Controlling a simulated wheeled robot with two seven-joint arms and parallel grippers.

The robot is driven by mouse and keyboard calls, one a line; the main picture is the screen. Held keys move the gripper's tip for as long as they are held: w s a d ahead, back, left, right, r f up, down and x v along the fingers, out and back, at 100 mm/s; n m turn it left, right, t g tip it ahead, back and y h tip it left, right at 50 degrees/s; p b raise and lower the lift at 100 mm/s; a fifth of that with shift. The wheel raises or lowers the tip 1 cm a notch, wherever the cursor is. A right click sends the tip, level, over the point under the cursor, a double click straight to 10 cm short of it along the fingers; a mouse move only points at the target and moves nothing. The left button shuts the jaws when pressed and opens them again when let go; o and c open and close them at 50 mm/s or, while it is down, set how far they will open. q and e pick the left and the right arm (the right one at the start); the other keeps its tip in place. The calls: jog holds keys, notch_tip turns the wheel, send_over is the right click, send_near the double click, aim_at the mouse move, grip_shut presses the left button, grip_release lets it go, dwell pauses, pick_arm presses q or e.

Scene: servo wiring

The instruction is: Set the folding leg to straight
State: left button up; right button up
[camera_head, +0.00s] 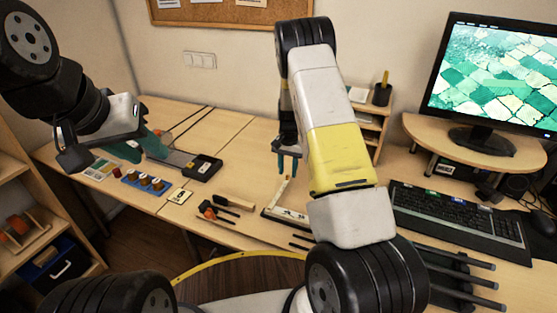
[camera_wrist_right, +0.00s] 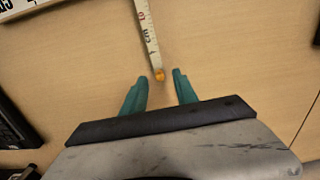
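A narrow white strip with dark and red markings and an orange tip, which looks like the folding leg (camera_wrist_right: 148,35), runs down from the top of the right wrist view. It also shows in the head view (camera_head: 281,192), angled to a flat white marked piece (camera_head: 290,215) on the table. My right gripper (camera_wrist_right: 160,82) is open, with its teal fingertips either side of the orange tip and a gap on both sides. It also shows in the head view (camera_head: 287,163). My left gripper (camera_head: 142,146) is at the left above the table, its teal fingers apart and nothing seen between them.
A black device (camera_head: 202,168) and a blue holder with several knobs (camera_head: 143,182) are at the left. A tray with tools (camera_head: 222,209) lies left of the white pieces. A keyboard (camera_head: 455,222) and monitor (camera_head: 497,75) are at the right.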

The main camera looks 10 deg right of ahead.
jog(key=shift+f, duration=0.85)
grip_shut()
dwell(0.8)
